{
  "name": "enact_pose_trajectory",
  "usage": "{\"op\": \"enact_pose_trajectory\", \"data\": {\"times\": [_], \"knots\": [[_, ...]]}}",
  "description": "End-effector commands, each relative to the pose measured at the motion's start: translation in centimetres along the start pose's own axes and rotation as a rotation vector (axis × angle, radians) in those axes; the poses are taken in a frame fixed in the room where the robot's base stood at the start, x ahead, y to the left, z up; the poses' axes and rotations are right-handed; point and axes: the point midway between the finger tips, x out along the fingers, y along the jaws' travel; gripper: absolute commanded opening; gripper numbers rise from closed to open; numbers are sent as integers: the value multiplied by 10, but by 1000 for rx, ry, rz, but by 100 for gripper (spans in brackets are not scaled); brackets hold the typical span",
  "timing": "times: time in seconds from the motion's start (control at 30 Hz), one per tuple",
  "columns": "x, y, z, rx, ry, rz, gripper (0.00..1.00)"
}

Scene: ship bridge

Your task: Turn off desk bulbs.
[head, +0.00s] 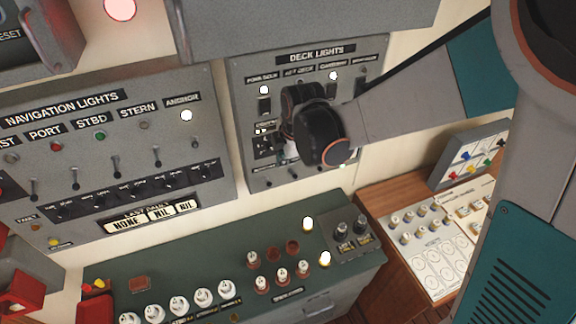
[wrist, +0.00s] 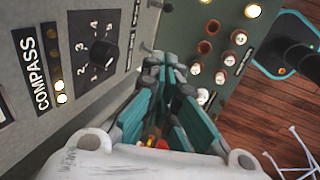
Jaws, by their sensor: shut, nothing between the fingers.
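Two bulbs glow white on the green desk in the head view, a rear one (head: 308,223) and a front one (head: 325,258). Beside them are two dark knobs, left (head: 341,229) and right (head: 361,224), with small labels I cannot read. My gripper (wrist: 168,72) shows in the wrist view with its teal fingers shut and empty, beside the compass panel. In the head view my own wrist hides most of it in front of the deck lights panel (head: 314,58). I cannot tell whether the fingertips touch anything.
The green desk (head: 200,262) carries rows of white and red-brown fittings. A compass dial (wrist: 105,56) is close left of my fingers. The navigation lights panel (head: 120,185) stands at left. A wooden desk (head: 385,262) with switches is at right.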

Motion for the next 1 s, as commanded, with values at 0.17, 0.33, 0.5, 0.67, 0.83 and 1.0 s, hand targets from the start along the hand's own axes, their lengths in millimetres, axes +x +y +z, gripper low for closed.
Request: {"op": "enact_pose_trajectory", "data": {"times": [0.17, 0.33, 0.5, 0.67, 0.83, 1.0], "knots": [[0, 0, 0, 1, 0, 0, 0], [9, -1, 0, 1, 0, 0, 0], [37, -2, 0, 2, 0, 0, 0], [69, -1, 0, 2, 0, 0, 0], [102, -1, 0, 2, 0, 0, 0], [118, 0, 17, 4, -1, 0, 0]]}}
